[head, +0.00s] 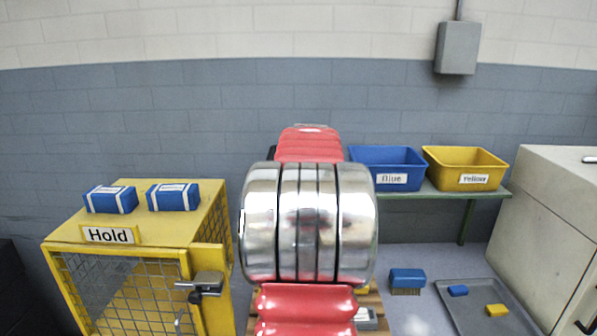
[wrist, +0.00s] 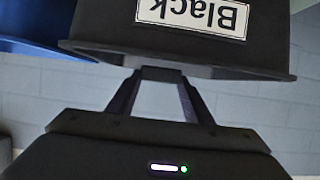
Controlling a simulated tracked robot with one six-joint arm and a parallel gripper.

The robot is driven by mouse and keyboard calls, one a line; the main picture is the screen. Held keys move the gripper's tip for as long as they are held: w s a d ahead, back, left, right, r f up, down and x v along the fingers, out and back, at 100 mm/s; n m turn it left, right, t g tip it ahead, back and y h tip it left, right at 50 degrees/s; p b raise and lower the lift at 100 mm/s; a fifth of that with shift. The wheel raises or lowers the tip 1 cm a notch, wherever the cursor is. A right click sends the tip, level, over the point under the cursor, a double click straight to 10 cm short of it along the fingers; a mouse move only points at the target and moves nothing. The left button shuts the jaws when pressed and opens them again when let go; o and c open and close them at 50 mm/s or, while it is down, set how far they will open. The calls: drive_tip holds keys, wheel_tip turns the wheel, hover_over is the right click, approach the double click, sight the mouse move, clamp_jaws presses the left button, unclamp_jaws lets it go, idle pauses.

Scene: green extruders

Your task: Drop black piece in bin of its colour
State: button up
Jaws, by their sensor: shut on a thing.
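My gripper (wrist: 162,76) shows in the wrist view, with its two dark fingers drawn in at the tips. It is shut on a small dark thing, the black piece (wrist: 162,73), which is hard to tell from the fingers. Just beyond the fingertips is the black bin (wrist: 100,27), upside down in this view, with a white "Black" label. The fingertips overlap its rim in the picture; I cannot tell if they touch it. In the head view my arm hides the gripper and the black bin.
A blue bin (head: 389,160) and a yellow bin (head: 465,160) stand on a green bench (head: 430,190). A grey tray (head: 470,312) holds a blue piece (head: 458,291) and a yellow piece (head: 496,310). A yellow "Hold" cage (head: 205,225) with two blue boxes stands at left.

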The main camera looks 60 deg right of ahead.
drive_tip(key=o, duration=1.1)
drive_tip(key=shift+v, duration=6.85)
drive_tip(key=shift+a+f, duration=0.1)
